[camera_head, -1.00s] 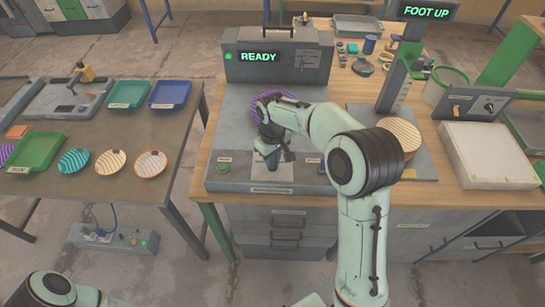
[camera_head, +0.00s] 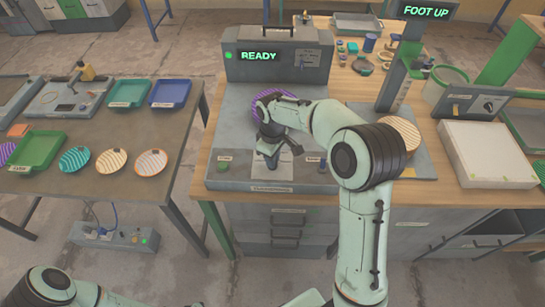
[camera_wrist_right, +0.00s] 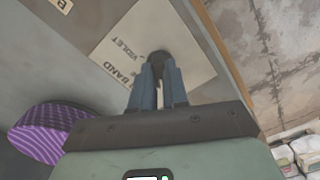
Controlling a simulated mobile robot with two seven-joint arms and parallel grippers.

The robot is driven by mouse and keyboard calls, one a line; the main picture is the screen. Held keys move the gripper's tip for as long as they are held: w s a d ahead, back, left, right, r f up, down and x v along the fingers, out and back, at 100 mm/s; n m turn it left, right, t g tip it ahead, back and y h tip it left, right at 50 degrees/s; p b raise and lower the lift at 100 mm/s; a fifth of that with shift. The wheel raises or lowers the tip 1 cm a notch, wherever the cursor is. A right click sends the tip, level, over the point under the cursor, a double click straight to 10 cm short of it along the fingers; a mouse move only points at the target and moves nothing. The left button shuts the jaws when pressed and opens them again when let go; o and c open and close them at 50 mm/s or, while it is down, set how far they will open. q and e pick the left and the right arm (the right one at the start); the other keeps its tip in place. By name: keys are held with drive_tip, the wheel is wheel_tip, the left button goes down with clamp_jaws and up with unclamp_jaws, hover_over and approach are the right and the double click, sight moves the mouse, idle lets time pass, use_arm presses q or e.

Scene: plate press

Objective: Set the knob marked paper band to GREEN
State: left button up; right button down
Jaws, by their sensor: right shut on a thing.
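The knob marked paper band (camera_wrist_right: 158,58) is a small dark knob on a pale label plate (camera_wrist_right: 190,55) in the right wrist view. The word VIOLET and part of the word BAND can be read on the plate; its other markings are hidden or out of frame. My right gripper (camera_wrist_right: 160,90) is shut on the knob from above. In the head view my right gripper (camera_head: 270,163) is over the front of the grey press, and it hides the knob. Which marking the knob points to cannot be told. My left gripper is out of view.
The press unit (camera_head: 280,55) shows READY. A violet striped plate (camera_wrist_right: 45,130) lies behind the gripper. A measuring stand (camera_head: 400,75) shows FOOT UP at the right. A side table (camera_head: 120,125) at the left holds trays and striped plates.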

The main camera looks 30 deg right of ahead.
drive_tip(key=c, duration=1.1)
unclamp_jaws()
drive_tip(key=shift+c, duration=0.2)
drive_tip(key=shift+r, duration=0.1)
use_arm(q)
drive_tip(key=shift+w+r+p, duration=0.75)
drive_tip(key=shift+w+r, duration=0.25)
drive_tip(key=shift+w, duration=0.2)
use_arm(e)
wheel_tip(320, 180, up, 13)
drive_tip(key=shift+r, duration=0.15)
